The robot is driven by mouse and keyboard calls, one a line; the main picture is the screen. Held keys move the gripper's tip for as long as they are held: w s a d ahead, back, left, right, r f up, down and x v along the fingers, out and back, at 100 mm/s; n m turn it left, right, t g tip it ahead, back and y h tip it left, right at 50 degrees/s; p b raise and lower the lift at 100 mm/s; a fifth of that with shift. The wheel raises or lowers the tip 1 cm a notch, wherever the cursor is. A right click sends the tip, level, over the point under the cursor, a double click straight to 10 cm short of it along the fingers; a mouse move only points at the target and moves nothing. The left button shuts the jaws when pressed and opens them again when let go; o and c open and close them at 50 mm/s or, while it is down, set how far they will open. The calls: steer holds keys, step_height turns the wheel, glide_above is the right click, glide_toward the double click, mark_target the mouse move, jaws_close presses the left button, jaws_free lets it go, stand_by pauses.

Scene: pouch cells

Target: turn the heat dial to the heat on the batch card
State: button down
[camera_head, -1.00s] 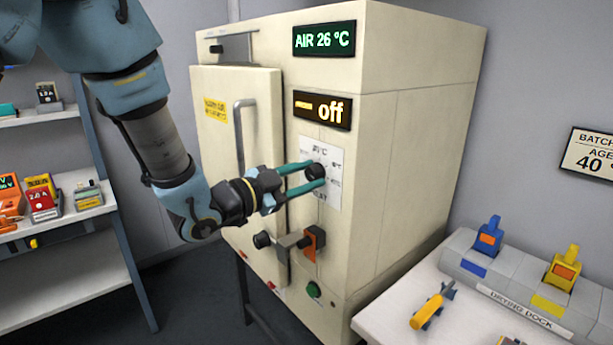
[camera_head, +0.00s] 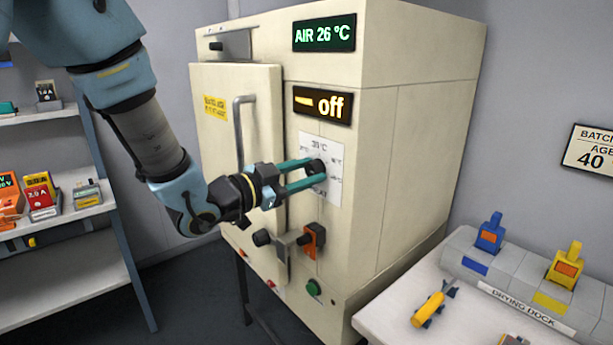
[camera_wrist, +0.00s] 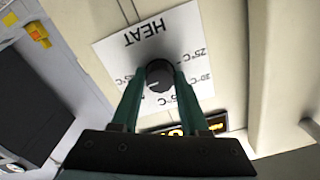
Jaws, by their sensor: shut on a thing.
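The heat dial (camera_head: 315,167) is a dark round knob on a white scale plate (camera_head: 333,150) on the cream oven's front. In the wrist view the dial (camera_wrist: 159,76) sits between my two teal fingers, and the plate (camera_wrist: 112,52) reads HEAT, upside down, with °C marks around the knob. My gripper (camera_head: 318,172) is shut on the dial; it also shows in the wrist view (camera_wrist: 160,88). The batch card (camera_head: 592,150) hangs on the wall at the right, cut by the picture edge; "BATCH", "AGE" and "40" are legible.
The oven (camera_head: 365,120) shows AIR 26 °C on a green display (camera_head: 324,36) and "off" on an amber display (camera_head: 322,107). An orange switch (camera_head: 314,240) and a green button (camera_head: 314,288) lie below the dial. A drying dock (camera_head: 515,285) stands at the right.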

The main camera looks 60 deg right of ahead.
steer(key=n, duration=0.3)
steer(key=shift+n+b, duration=0.3)
steer(key=shift+b, duration=0.1)
steer(key=shift+n, duration=2)
steer(key=shift+c, duration=2)
jaws_free()
steer(key=shift+w+a+f, duration=0.1)
steer(key=shift+w+a, duration=0.15)
steer(key=shift+a, duration=0.3)
steer(key=b+v, duration=0.2)
steer(key=v, duration=0.7)
steer(key=shift+a+b, duration=0.35)
